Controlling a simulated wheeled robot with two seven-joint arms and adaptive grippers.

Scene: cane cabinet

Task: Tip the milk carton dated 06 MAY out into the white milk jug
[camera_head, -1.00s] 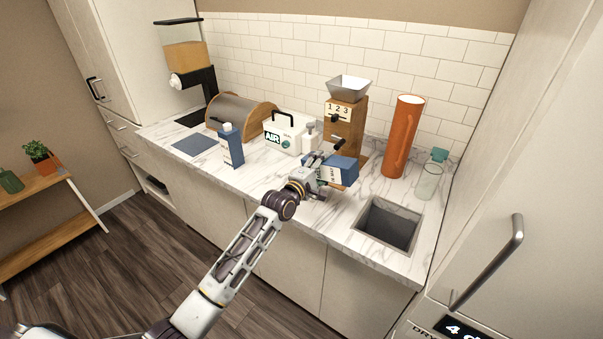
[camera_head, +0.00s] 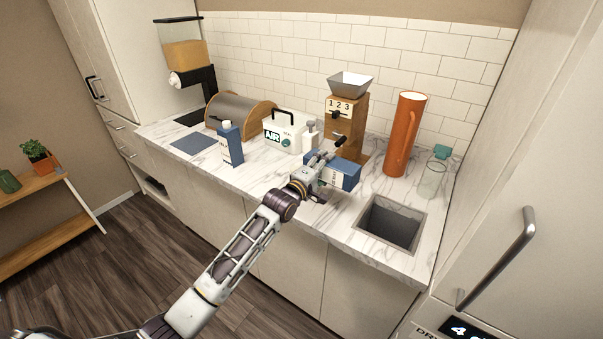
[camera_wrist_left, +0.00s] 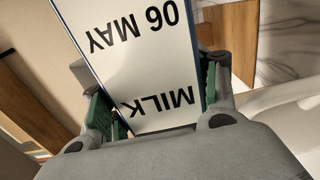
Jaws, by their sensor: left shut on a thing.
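The blue-and-white milk carton (camera_head: 345,174) is in my left gripper (camera_head: 316,168), above the counter in front of the wooden grinder. It lies tipped well over, nearly on its side. In the left wrist view the carton (camera_wrist_left: 140,45) shows "06 MAY" and "MILK" upside down, between the green pads of my left gripper (camera_wrist_left: 158,98). A second blue-and-white carton (camera_head: 231,147) stands upright on the counter to the left. A small white vessel (camera_head: 310,133) stands behind the held carton; I cannot tell if it is the milk jug. My right gripper is out of view.
The wooden grinder (camera_head: 344,128) stands behind the held carton. A sink (camera_head: 390,224) opens at the right front.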

